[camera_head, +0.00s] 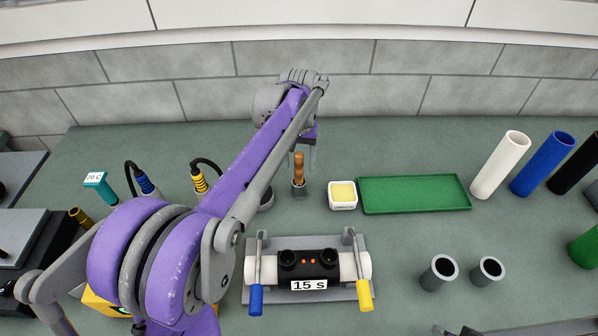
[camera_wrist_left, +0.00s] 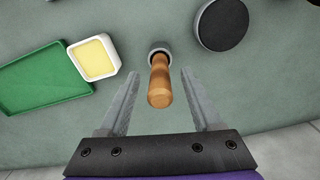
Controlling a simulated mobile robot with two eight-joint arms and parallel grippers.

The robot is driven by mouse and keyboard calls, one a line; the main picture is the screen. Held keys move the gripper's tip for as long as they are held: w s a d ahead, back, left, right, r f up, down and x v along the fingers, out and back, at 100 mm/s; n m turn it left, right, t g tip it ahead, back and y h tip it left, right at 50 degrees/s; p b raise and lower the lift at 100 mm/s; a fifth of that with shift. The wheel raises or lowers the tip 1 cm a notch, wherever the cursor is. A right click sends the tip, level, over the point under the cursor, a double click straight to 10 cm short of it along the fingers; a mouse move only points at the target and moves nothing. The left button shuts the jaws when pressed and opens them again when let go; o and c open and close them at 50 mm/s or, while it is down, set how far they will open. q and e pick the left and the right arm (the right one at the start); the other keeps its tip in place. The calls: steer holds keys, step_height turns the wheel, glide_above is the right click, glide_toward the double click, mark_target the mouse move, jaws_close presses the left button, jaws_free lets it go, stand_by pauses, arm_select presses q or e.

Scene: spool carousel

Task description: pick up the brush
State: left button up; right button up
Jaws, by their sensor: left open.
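The brush (camera_head: 299,168) has a wooden handle and stands upright in a small grey holder (camera_head: 299,190) on the green table. In the left wrist view the brush handle (camera_wrist_left: 160,82) points toward the camera, between and just beyond the fingers. My left gripper (camera_head: 311,155) is beside and behind the brush in the head view. In the left wrist view my left gripper (camera_wrist_left: 160,85) is open, with a finger on each side of the handle and clear gaps. The brush's lower end is hidden in the holder.
A white dish with a yellow pad (camera_head: 343,195) and a green tray (camera_head: 415,194) are right of the brush. A round dark disc (camera_wrist_left: 222,24) is on its other side. A clamp fixture marked 15 s (camera_head: 308,268) stands in front. White, blue and black tubes stand at right.

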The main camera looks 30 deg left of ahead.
mark_target(299, 174)
arm_select(q)
steer(key=shift+w+f, duration=0.1)
steer(key=shift+f, duration=1.3)
jaws_close()
